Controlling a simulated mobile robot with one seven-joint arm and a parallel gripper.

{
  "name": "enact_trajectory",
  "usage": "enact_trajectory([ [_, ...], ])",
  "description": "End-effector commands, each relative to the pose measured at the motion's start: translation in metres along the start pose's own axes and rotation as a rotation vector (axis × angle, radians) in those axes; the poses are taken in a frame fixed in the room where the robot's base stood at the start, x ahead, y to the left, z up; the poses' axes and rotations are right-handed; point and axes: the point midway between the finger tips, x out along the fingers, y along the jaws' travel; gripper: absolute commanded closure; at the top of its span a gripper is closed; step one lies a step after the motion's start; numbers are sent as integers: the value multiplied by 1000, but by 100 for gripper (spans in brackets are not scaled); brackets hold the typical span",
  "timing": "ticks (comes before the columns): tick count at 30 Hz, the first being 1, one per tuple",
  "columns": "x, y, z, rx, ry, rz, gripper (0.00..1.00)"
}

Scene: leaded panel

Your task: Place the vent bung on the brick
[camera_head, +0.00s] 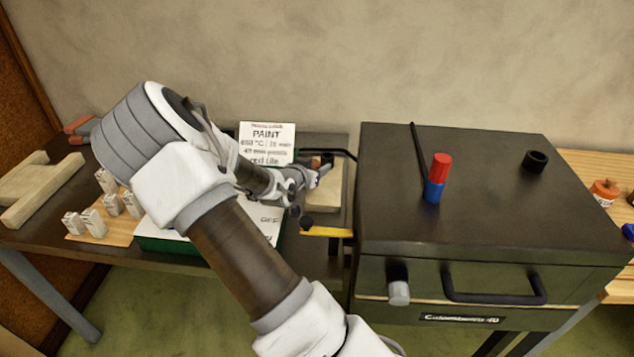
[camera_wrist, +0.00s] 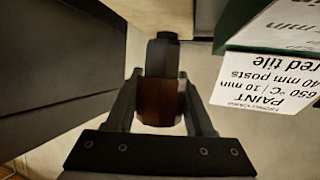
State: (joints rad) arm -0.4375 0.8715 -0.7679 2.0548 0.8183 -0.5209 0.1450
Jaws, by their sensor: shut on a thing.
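My gripper (camera_wrist: 160,100) is shut on a brown, rounded piece with a dark upper part, which looks like the vent bung (camera_wrist: 160,112). In the head view my gripper (camera_head: 322,172) is over the table between the paint card and the dark kiln, and the held piece is small and partly hidden there. A pale block, which looks like the brick (camera_head: 328,198), lies under and just beside the gripper, partly covered by it. I cannot tell whether the held piece touches it.
The dark kiln (camera_head: 460,215) stands close on the right, with a red-and-blue cylinder (camera_head: 437,178) and a black ring (camera_head: 535,161) on top. A paint card (camera_head: 266,140) stands behind my arm. A yellow strip (camera_head: 330,232) lies in front. Several small white pieces (camera_head: 94,222) stand left.

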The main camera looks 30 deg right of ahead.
Motion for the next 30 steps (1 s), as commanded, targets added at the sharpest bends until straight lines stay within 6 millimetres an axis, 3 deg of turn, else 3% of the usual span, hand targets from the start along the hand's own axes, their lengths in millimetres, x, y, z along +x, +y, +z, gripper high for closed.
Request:
enact_trajectory([
  [10, 15, 0, 36, -2, 1, 1, 100],
  [21, 17, 0, 41, 2, 1, -1, 100],
  [22, 17, 0, 41, 1, 1, -1, 45],
  [27, 16, 0, 40, 1, 1, -1, 17],
  [30, 16, 0, 40, 1, 1, -1, 17],
])
